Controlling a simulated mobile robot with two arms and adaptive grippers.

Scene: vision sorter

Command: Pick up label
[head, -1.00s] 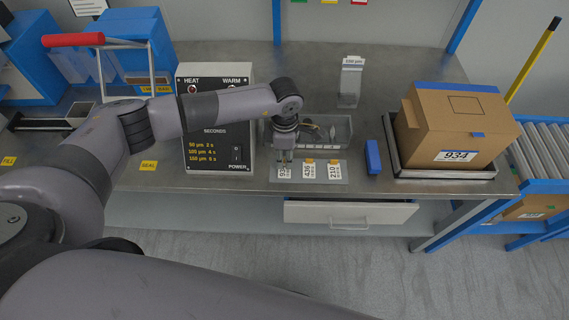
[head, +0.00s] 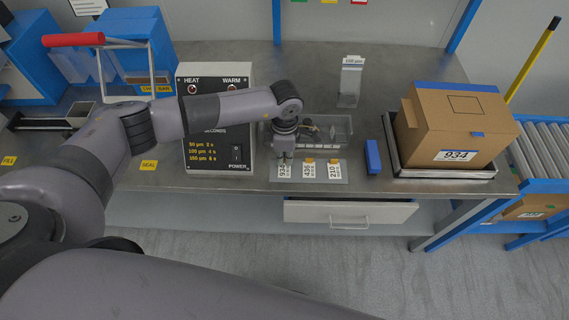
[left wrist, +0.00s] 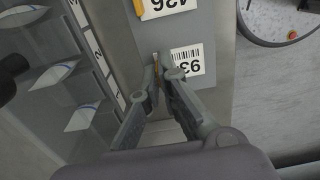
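The label marked 934 (head: 284,171) is at the left of a row of three white labels on a grey plate at the bench's front edge. It also shows in the left wrist view (left wrist: 188,61), partly covered by a finger. My left gripper (head: 285,156) points down at its back edge. In the left wrist view the fingertips (left wrist: 164,67) close in on the label's thin orange tab, one on each side. Whether the label is clear of the plate is hard to tell. My right gripper is not in view.
Labels 436 (head: 308,169) and 210 (head: 334,170) lie to the right. A clear bin (head: 336,127) stands behind, the heat sealer (head: 242,78) left. A blue block (head: 373,157) and a carton marked 934 (head: 455,122) on a tray are right. A drawer (head: 350,213) is below.

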